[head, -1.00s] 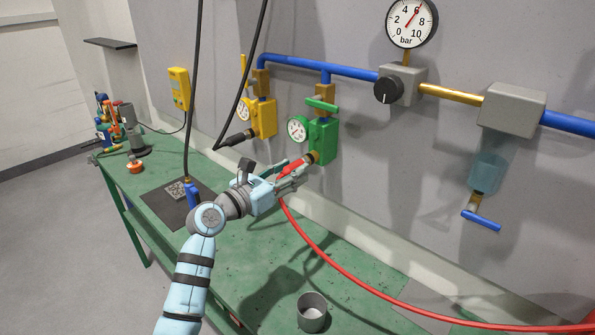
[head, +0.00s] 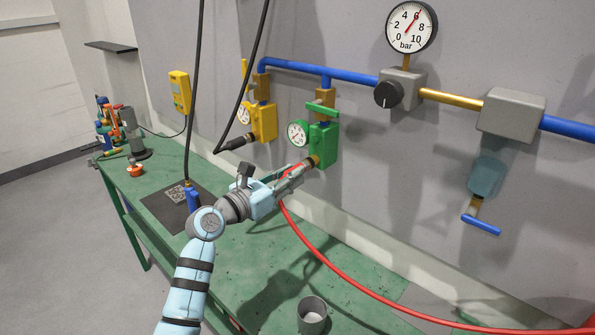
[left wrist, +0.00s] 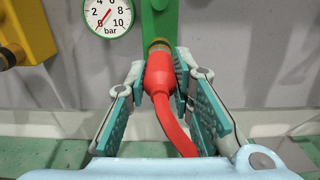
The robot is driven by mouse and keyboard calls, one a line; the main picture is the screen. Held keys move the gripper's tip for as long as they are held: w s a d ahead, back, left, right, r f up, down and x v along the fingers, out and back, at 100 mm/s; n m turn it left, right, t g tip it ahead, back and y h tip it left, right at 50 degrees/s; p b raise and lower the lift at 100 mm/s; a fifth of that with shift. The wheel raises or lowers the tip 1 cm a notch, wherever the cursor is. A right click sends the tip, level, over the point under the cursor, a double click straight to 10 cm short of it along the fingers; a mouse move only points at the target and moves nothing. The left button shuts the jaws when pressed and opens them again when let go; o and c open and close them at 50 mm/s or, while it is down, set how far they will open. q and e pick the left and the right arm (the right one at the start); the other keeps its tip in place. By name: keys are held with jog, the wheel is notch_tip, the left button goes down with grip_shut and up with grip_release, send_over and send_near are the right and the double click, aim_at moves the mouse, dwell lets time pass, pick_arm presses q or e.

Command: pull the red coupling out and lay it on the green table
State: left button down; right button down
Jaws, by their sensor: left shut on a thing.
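The red coupling (left wrist: 160,80) sits at the brass outlet (left wrist: 159,45) under the green valve block (head: 323,140). My left gripper (left wrist: 160,85) has its fingers on both sides of the coupling and is shut on it; the head view shows the gripper (head: 291,178) at the same outlet. The coupling appears to be still against the brass outlet. A red hose (head: 345,275) runs from it down to the right. The green table (head: 255,260) lies below. My right gripper is not in view.
A yellow valve block (head: 264,122) with a black coupling (head: 238,142) is to the left. A grey cup (head: 312,310) stands at the table's front. A dark mat (head: 165,208) with a blue-handled item (head: 193,198) lies left. Bare table shows between mat and cup.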

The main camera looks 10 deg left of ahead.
pick_arm(q)
jog(key=shift+s+a+f+p, duration=0.1)
jog(key=shift+s+a+p, duration=0.25)
jog(key=shift+s+p, duration=0.2)
jog(key=p+v, duration=0.2)
jog(key=v, duration=0.3)
